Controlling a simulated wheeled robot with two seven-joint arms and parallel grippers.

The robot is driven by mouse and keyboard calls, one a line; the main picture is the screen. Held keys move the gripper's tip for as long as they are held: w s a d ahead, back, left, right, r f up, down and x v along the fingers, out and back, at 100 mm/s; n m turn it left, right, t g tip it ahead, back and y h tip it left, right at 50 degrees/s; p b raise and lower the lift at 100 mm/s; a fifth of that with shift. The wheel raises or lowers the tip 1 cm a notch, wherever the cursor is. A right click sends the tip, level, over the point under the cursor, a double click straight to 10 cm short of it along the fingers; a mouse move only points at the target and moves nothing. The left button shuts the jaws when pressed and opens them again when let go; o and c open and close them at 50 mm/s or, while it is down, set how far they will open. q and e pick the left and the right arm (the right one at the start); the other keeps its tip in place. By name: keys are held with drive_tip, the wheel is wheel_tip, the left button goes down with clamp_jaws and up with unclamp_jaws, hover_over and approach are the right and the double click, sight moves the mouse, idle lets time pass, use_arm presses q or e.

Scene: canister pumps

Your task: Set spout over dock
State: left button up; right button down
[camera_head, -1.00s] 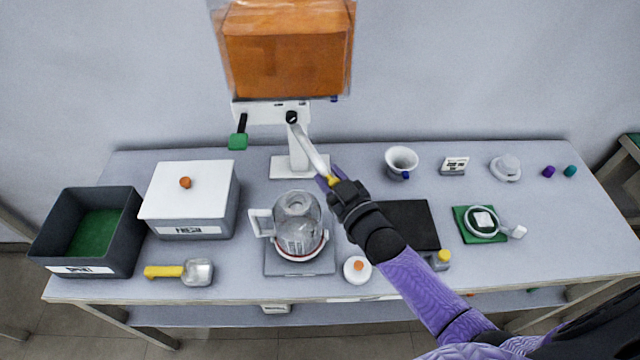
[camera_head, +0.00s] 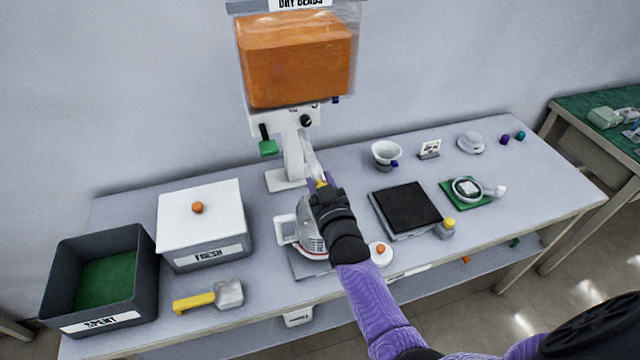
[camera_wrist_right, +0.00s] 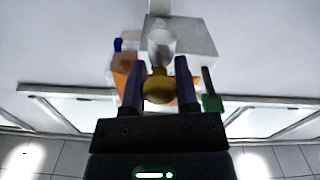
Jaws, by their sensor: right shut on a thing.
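The spout (camera_head: 311,157) is a pale tube that slopes down from the white dispenser (camera_head: 284,122). My right gripper (camera_head: 321,184) is shut on the yellow knob at its lower end. The knob (camera_wrist_right: 158,88) sits between the two purple fingers in the right wrist view, with the pale spout (camera_wrist_right: 161,43) beyond it. A clear jug with a white handle (camera_head: 287,229) stands on a grey square plate (camera_head: 300,264), just below my gripper and partly hidden by it. I cannot tell which part is the dock. My left gripper is out of view.
A lidded white-topped box (camera_head: 200,218), a dark open bin (camera_head: 60,283) and a yellow-handled scoop (camera_head: 228,293) are at left. A black pad (camera_head: 407,207), a white funnel cup (camera_head: 386,153) and a green mat (camera_head: 453,200) are at right. An orange-filled hopper (camera_head: 296,62) is above.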

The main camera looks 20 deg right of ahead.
idle(0.3)
drive_tip(key=c, duration=0.7)
unclamp_jaws()
drive_tip(key=o, duration=0.3)
drive_tip(key=shift+w+a, duration=0.1)
drive_tip(key=shift+a, duration=0.05)
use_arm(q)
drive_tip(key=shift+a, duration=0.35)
use_arm(e)
drive_tip(key=shift+o, duration=0.2)
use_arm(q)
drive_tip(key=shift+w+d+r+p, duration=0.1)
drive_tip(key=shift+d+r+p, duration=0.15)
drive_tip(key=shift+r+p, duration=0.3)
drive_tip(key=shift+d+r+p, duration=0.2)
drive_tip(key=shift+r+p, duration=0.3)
use_arm(e)
drive_tip(key=s+a, duration=0.1)
drive_tip(key=s, duration=0.9)
drive_tip(key=shift+a, duration=0.15)
